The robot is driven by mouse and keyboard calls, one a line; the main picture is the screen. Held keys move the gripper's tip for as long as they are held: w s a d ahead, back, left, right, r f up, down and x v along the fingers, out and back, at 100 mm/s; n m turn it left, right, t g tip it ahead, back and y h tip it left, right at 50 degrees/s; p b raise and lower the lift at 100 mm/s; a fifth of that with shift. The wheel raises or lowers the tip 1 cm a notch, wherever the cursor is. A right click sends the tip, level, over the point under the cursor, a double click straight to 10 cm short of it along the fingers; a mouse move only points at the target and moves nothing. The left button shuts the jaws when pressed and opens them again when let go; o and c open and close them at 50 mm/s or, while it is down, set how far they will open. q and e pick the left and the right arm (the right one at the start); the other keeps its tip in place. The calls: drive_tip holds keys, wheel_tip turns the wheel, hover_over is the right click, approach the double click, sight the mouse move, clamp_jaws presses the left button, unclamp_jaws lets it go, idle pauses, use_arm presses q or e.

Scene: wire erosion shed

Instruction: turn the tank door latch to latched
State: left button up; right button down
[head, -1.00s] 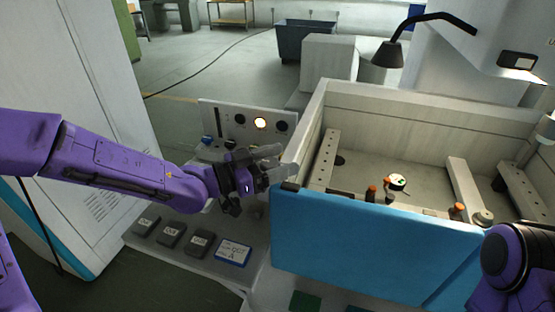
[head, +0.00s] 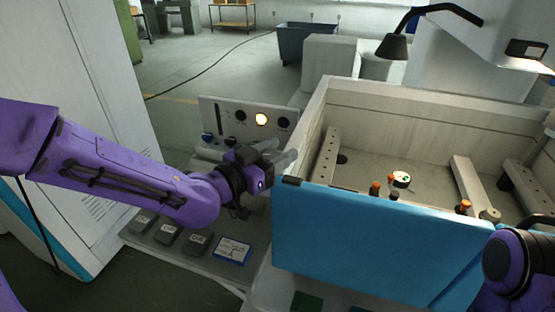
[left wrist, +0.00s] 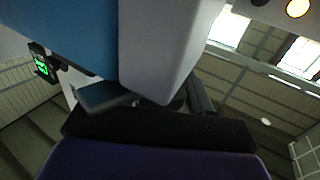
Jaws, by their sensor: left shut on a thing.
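The tank door (head: 375,235) is the blue front panel of the pale tank (head: 430,112). A small dark piece of the tank door latch (head: 291,181) shows at the door's upper left corner. My left gripper (head: 284,158) is at that corner, shut on the latch; its grip is largely hidden. In the left wrist view the blue door (left wrist: 65,35) is close in front, with a dark piece below it. I cannot tell the latch's exact angle. My right arm shows at the lower right, with its gripper out of view.
Several dark blocks and a blue-framed card (head: 233,250) lie on the ledge below my left arm. A lamp (head: 392,47) hangs over the tank's back.

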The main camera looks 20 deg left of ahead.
use_arm(q)
drive_tip(key=n+t+y, duration=0.1)
drive_tip(key=y, duration=0.1)
drive_tip(key=shift+f+n+y, duration=0.15)
drive_tip(key=shift+n+y, duration=0.15)
drive_tip(key=shift+n, duration=0.1)
drive_tip(key=n+y, duration=0.1)
drive_tip(key=y, duration=0.1)
drive_tip(key=shift+a+n+t+y, duration=0.15)
drive_tip(key=shift+n+t+y, duration=0.25)
drive_tip(key=n+y, duration=0.1)
drive_tip(key=y, duration=0.1)
drive_tip(key=n+y+p, duration=0.1)
drive_tip(key=n+y, duration=0.1)
drive_tip(key=y, duration=0.1)
drive_tip(key=shift+w+a+r+y+p, duration=0.1)
drive_tip(key=shift+a+r+y+p, duration=0.2)
drive_tip(key=shift+p, duration=0.1)
drive_tip(key=shift+a+f+n+g+y+p, duration=0.2)
drive_tip(key=shift+n+y+p, duration=0.35)
drive_tip(key=shift+n+y, duration=0.5)
drive_tip(key=shift+a+r+n+g+y+p, duration=0.1)
drive_tip(key=shift+n+g+y+p, duration=0.2)
drive_tip(key=shift+n+y+p, duration=0.65)
drive_tip(key=shift+y+b, duration=0.4)
drive_tip(key=shift+y, duration=0.2)
drive_tip(key=o, duration=1)
drive_tip(key=shift+w+f, duration=0.1)
